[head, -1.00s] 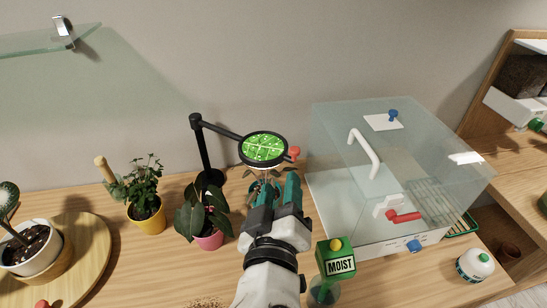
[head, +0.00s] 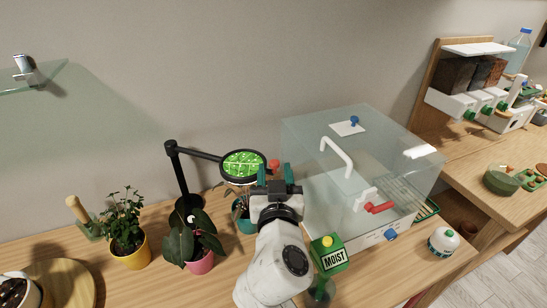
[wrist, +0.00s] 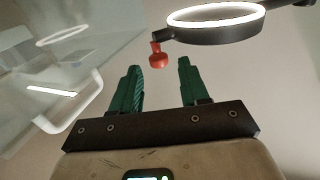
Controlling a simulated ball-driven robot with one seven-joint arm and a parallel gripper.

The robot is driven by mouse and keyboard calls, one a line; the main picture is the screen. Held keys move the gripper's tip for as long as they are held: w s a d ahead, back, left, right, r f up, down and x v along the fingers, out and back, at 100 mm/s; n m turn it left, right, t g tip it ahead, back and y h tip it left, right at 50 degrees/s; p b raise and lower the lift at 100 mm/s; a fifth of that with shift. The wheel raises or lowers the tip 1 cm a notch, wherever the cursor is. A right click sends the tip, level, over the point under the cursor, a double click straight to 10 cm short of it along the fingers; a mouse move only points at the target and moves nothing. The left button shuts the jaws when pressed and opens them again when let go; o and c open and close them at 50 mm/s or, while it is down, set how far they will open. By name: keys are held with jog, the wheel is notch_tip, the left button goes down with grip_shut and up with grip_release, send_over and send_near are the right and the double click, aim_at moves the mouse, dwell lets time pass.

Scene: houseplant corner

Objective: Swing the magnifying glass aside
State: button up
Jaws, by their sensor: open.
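The magnifying glass (head: 243,165) is a round black-rimmed lens on a black jointed arm, with green showing through the lens. A red knob (head: 275,165) sticks out from its rim on the right. My gripper (head: 273,175) is open and empty, with its teal fingers close to the red knob. In the wrist view the lit ring of the magnifying glass (wrist: 215,36) is at the top right. The red knob (wrist: 157,57) hangs beyond the fingertips and between them in the picture; no contact shows.
A clear glass case (head: 385,160) stands close to the right of my gripper. A pink-potted plant (head: 200,262) and a yellow-potted plant (head: 131,255) are at the left. A green MOIST sign (head: 328,252) stands in front of the case.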

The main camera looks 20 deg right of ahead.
aim_at(274, 165)
jog(key=shift+p+x, duration=0.4)
jog(key=shift+x, duration=1.75)
grip_shut()
